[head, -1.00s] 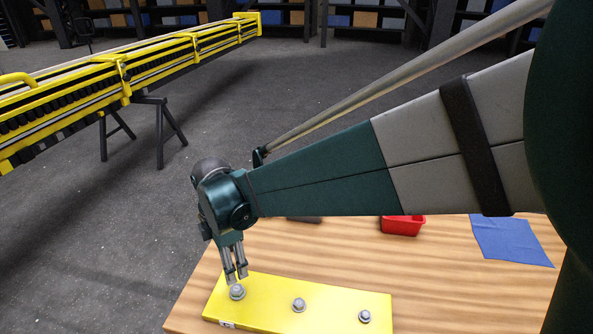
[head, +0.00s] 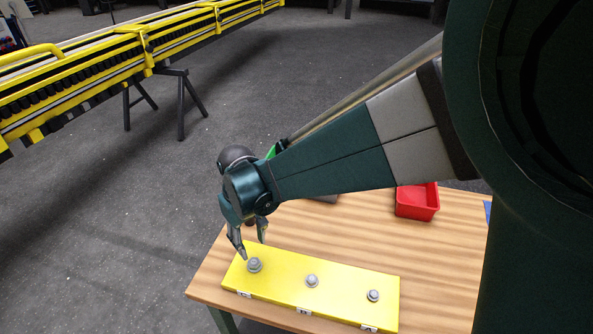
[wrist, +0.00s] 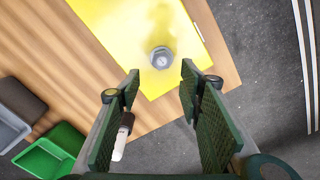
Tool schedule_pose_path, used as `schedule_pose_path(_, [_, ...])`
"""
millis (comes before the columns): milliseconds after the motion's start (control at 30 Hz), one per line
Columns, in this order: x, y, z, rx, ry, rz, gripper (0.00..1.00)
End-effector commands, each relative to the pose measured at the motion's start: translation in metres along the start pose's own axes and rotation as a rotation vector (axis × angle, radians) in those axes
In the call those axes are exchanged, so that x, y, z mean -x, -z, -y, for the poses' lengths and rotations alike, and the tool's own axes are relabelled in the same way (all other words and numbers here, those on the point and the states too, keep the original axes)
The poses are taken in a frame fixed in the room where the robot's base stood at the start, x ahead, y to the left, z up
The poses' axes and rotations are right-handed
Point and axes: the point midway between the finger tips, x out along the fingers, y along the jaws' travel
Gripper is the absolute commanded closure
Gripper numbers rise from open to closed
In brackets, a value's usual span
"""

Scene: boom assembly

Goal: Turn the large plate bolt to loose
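The yellow plate (head: 335,290) lies on the wooden table and carries three grey bolts in a row. The large bolt (head: 254,265) is at its left end, and its hex head also shows in the wrist view (wrist: 161,57). A middle bolt (head: 312,281) and a smaller bolt (head: 373,296) sit to its right. My gripper (head: 253,248) is open and empty, just above the large bolt. In the wrist view, the two green finger pads (wrist: 160,85) are spread, and the bolt head shows between and beyond the fingertips, apart from both.
A red bin (head: 417,201) stands farther back on the table (head: 455,245). The wrist view shows a green bin (wrist: 50,155) and a grey bin (wrist: 10,128) at left. A yellow boom (head: 150,50) rests on black trestles behind, over open grey floor.

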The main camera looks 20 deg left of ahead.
Motion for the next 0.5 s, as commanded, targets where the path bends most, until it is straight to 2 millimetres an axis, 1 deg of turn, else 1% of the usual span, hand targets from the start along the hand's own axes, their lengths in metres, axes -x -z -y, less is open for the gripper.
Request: schedule_pose_path(500, [-0.0042, -0.0007, -0.0010, -0.723, 0.000, 0.000, 0.63])
